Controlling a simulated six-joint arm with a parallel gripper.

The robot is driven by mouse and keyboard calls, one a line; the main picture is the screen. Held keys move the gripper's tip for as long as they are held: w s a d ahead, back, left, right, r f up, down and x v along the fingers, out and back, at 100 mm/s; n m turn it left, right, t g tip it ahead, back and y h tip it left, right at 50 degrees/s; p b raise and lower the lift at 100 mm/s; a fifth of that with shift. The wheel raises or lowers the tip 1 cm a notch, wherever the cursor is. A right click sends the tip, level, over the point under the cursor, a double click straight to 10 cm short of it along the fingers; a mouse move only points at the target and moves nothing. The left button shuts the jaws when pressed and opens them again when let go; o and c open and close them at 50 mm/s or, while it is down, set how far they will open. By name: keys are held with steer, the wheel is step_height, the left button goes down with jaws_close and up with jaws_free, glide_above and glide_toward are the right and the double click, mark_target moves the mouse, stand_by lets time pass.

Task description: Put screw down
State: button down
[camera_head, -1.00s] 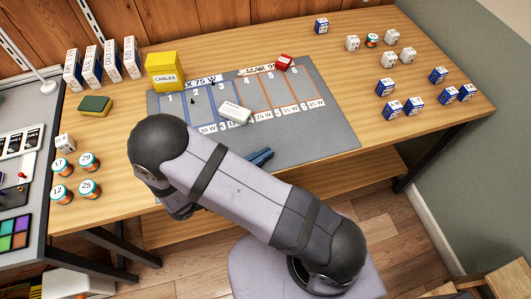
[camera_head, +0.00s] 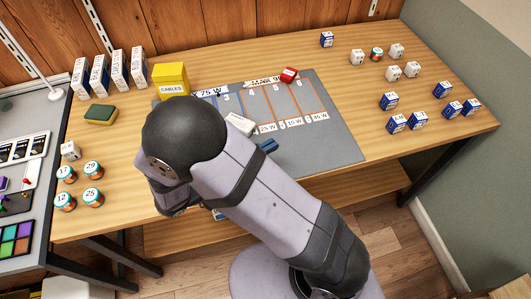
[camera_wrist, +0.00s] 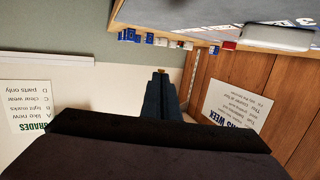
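In the wrist view my gripper (camera_wrist: 160,78) has its dark blue fingers together, with a small brass-coloured bit, which looks like the screw (camera_wrist: 161,70), at their tips. Its exact shape is too small to make out. In the head view my own arm hides most of the gripper; a blue piece that looks like its fingers (camera_head: 265,147) shows past the arm, over the front of the grey mat (camera_head: 340,148). A white device (camera_head: 240,123) lies on the mat near the fingers and shows as a pale block in the wrist view (camera_wrist: 275,38).
A yellow cables box (camera_head: 171,78) stands at the mat's back left. A small red object (camera_head: 289,75) lies near its back edge. Several blue and white boxes (camera_head: 388,101) stand on the right. Labelled jars (camera_head: 92,197) and a green-yellow sponge (camera_head: 100,115) are on the left.

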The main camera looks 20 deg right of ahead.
steer(key=shift+r, duration=0.25)
steer(key=shift+d, duration=0.1)
